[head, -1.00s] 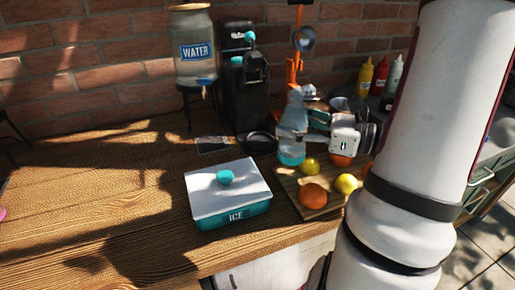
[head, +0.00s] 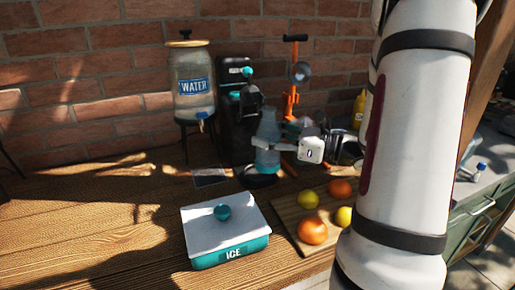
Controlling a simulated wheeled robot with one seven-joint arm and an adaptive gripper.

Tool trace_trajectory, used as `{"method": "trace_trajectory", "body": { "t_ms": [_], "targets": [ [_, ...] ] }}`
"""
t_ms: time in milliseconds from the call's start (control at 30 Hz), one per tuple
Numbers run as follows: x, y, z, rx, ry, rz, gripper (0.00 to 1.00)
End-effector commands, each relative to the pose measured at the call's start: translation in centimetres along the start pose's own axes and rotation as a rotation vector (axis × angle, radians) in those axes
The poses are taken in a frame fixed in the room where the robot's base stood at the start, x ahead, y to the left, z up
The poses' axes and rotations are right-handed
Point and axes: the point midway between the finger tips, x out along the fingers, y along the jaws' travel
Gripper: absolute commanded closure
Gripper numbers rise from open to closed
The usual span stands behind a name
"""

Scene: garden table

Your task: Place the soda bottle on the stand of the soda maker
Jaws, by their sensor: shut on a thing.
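The soda maker (head: 236,120) is a tall black machine with teal parts, standing against the brick wall. Its dark round stand (head: 257,181) sticks out at the front, low on the table. The soda bottle (head: 268,140) is clear blue with a teal base and is upright. My gripper (head: 268,146) is shut around the bottle, reaching in from the right. The bottle's base (head: 267,165) shows just above and to the right of the stand's middle. I cannot tell whether it touches the stand.
A water dispenser (head: 192,85) stands left of the soda maker. An orange juicer (head: 292,90) is behind my gripper. A white and teal ice box (head: 225,225) and a cutting board (head: 287,235) with oranges and lemons are in front. The table's left side is clear.

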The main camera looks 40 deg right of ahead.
Motion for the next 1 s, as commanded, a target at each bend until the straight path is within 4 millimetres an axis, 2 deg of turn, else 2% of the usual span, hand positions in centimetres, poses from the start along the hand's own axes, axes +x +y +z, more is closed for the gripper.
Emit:
{"method": "trace_trajectory", "body": {
  "t_ms": [200, 467, 767, 1000],
  "targets": [
    [2.7, -2.7, 0.0, -0.001, -0.001, 0.001, 0.94],
    [4.7, -4.6, 0.0, -0.001, -0.001, 0.001, 0.94],
    [4.6, -4.6, -2.6, 0.002, -0.001, 0.0, 0.94],
    [4.6, -4.6, -3.6, 0.001, -0.002, 0.0, 0.94]
  ]
}}
